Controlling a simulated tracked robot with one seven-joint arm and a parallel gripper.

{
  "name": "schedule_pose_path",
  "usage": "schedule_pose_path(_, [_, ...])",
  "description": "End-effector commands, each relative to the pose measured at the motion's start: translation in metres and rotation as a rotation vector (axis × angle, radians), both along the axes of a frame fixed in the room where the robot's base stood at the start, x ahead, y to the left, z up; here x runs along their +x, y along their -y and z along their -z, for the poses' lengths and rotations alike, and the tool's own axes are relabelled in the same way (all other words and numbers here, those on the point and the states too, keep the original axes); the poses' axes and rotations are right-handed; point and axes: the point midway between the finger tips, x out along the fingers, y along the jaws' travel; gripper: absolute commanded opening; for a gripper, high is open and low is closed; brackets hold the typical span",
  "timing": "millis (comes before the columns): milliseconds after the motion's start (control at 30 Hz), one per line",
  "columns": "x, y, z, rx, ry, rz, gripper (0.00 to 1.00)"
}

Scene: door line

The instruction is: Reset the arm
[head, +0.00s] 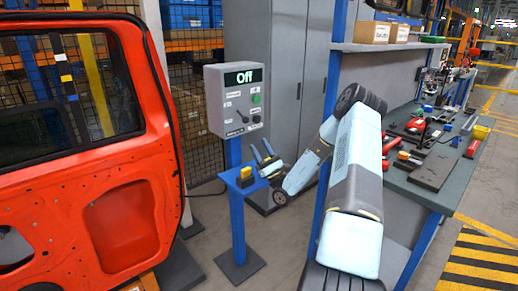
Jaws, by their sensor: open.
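My gripper (264,152) is in the middle of the head view, at the end of my white and grey arm. Its two fingers are spread apart with nothing seen between them. It is just above and beside a small blue stand (238,200) with a yellow and black item (245,176) on its top. A grey control box (236,100) on a blue post is behind and above the gripper.
A red car door (80,150) fills the left side. A workbench (440,185) with tools is at the right, close to my arm. Grey cabinets (265,50) and a mesh fence stand behind. Open floor with yellow and black stripes (480,262) is at lower right.

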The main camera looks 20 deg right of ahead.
Motion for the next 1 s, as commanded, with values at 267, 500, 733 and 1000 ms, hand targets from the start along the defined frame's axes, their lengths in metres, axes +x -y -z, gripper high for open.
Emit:
schedule_pose_path(267, [0.000,-0.003,-0.003,-0.008,0.001,-0.009,0.50])
schedule_pose_path(500, [-0.009,-0.053,-0.039,-0.152,0.012,-0.180,0.50])
schedule_pose_path(733, [-0.038,-0.123,-0.079,-0.392,0.017,-0.417,0.50])
schedule_pose_path(1000, [-0.087,-0.191,-0.109,-0.691,0.019,-0.650,0.50])
